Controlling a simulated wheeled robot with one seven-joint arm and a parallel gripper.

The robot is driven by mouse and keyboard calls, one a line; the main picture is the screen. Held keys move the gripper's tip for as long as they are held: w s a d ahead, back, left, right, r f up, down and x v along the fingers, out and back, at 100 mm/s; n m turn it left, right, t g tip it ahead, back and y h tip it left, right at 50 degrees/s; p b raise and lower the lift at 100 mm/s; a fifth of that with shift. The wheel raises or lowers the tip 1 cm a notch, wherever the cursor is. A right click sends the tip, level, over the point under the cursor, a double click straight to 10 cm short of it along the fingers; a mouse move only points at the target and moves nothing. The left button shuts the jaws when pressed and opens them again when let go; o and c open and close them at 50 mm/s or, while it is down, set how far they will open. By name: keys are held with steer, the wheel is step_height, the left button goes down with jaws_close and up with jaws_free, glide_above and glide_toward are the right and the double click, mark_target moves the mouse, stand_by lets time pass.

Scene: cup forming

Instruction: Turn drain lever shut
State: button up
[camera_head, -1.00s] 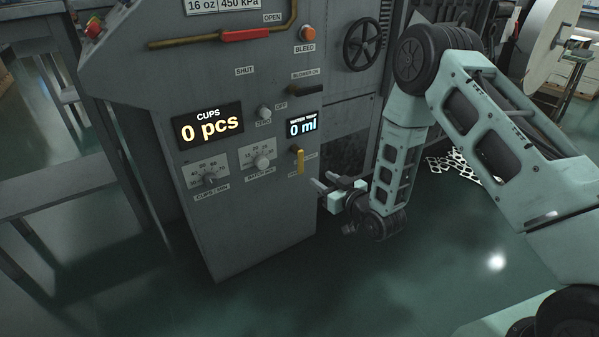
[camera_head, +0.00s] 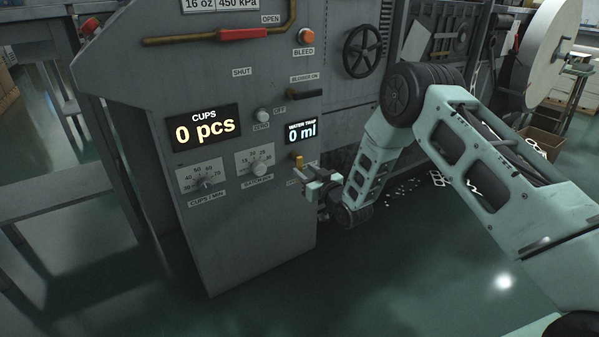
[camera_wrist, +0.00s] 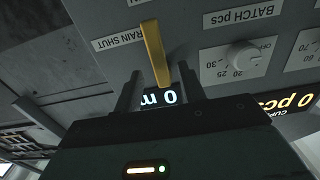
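The yellow drain lever (camera_head: 298,161) is on the grey machine panel, just under the water trap display. Its lower part is hidden by my gripper in the head view. The wrist view, which is upside down, shows the lever (camera_wrist: 153,50) as a long yellow bar. It stands between the two dark fingers of my gripper (camera_wrist: 160,88), with gaps on both sides. A label reading "RAIN SHUT" (camera_wrist: 120,43), partly cut off, is beside it. My gripper (camera_head: 301,176) is open at the panel. I cannot tell whether a finger touches the lever.
The water trap display (camera_head: 302,131) reads 0 ml and the cups display (camera_head: 204,127) reads 0 pcs. The batch knob (camera_head: 259,169) and cups/min knob (camera_head: 205,184) are left of the lever. A black handwheel (camera_head: 364,52) is above right.

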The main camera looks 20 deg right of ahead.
mark_target(301, 167)
steer(key=shift+b+x, duration=0.5)
steer(key=shift+x, duration=1.6)
jaws_close()
